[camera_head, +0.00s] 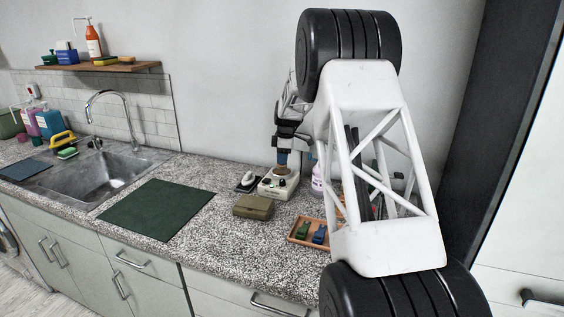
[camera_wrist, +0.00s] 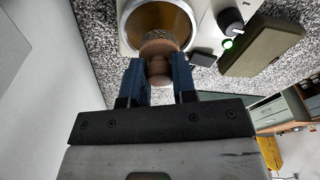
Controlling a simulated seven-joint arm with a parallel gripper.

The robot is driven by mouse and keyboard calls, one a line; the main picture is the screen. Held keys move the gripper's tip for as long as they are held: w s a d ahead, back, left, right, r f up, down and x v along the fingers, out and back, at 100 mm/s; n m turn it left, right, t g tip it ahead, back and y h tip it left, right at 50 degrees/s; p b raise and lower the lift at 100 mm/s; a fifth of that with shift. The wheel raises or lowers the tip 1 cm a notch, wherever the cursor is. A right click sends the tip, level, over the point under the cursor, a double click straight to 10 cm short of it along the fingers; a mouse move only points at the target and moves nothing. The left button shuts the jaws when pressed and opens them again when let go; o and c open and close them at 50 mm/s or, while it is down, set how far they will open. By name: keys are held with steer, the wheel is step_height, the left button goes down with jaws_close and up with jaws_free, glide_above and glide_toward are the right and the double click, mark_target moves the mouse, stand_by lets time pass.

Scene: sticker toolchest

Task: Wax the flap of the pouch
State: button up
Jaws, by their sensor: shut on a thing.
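The pouch (camera_head: 254,207) is an olive, box-like case lying closed on the counter. It also shows at the upper right of the wrist view (camera_wrist: 262,45). Left of it in that view is a white warmer (camera_wrist: 200,28) with an amber round well (camera_wrist: 150,17); the warmer (camera_head: 277,189) stands behind the pouch in the head view. My gripper (camera_wrist: 160,80) has blue fingers shut on a brown knob-handled dauber (camera_wrist: 158,67). The dauber's pale, rough head overlaps the well; I cannot tell whether it touches the wax. In the head view my gripper (camera_head: 284,155) is just above the warmer.
An orange tray (camera_head: 294,238) with green and blue clips lies in front right. A pale bottle (camera_head: 317,181) stands right of the warmer. A green mat (camera_head: 157,209) lies flat at left, before the sink (camera_head: 92,178).

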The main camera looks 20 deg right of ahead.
steer(key=shift+r, duration=2.5)
steer(key=s+a+m, duration=0.2)
steer(key=a+m, duration=0.4)
steer(key=a, duration=0.7)
steer(key=s+a+m+h, duration=0.1)
steer(key=a+m, duration=0.6)
steer(key=a, duration=0.7)
steer(key=shift+s+r+t, duration=0.3)
steer(key=shift+s+t, duration=0.1)
steer(key=shift+s, duration=0.05)
steer(key=shift+d, duration=0.1)
steer(key=s+d+f, duration=0.2)
steer(key=d, duration=0.9)
steer(key=shift+s, duration=0.35)
steer(key=shift+f, duration=0.2)
